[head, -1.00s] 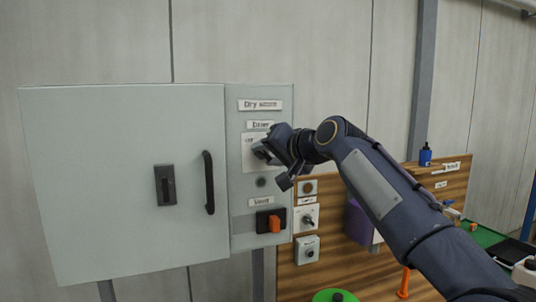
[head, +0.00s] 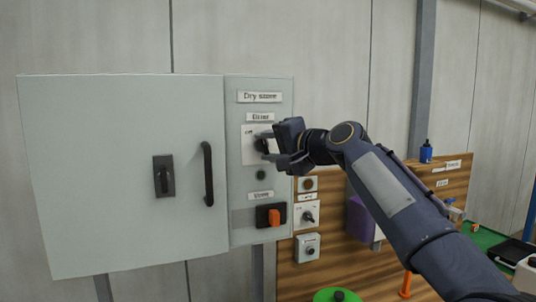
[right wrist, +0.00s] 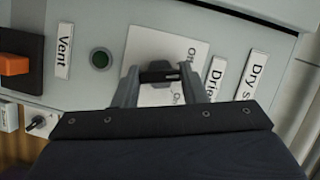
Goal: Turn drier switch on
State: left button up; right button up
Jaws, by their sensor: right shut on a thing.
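The drier switch has a white plate (head: 248,150) under the "Drier" label on the narrow grey panel. Its dark knob (right wrist: 160,75) shows in the right wrist view as a black bar. My right gripper (head: 270,147) is at this switch, its fingers on either side of the knob and shut on it. In the right wrist view the two fingers (right wrist: 158,84) flank the bar, which lies crosswise between them. The plate's printed position marks are partly covered, and I cannot tell which one the knob points at. My left gripper is not in view.
Below the switch are a dark round button (head: 261,175) and the orange vent switch (head: 274,217). A cabinet door with a black handle (head: 208,174) is to the left. A wooden board (head: 330,262) with small switch boxes is below right.

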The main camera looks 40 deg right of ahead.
jog(key=m+t+b, duration=0.1)
jog(key=m, duration=0.1)
jog(key=m+b, duration=0.1)
jog(key=m, duration=0.1)
jog(key=m+t+b, duration=0.1)
jog(key=m, duration=0.1)
jog(key=shift+f+t+b, duration=0.3)
jog(key=shift+f+b, duration=0.05)
jog(key=shift+b, duration=0.05)
jog(key=m+t+b, duration=0.1)
jog(key=m, duration=0.2)
jog(key=shift+m+b, duration=0.3)
jog(key=shift+a+m+t+h+b, duration=0.1)
jog(key=shift+m+t+h+b, duration=0.55)
jog(key=shift+m, duration=1.05)
jog(key=o, duration=1)
jog(key=shift+r, duration=0.1)
jog(key=shift+s+h, duration=0.1)
jog(key=shift+h, duration=0.25)
jog(key=b+v, duration=0.1)
jog(key=v, duration=0.6)
jog(key=shift+s+b, duration=0.3)
jog(key=shift+s, duration=0.05)
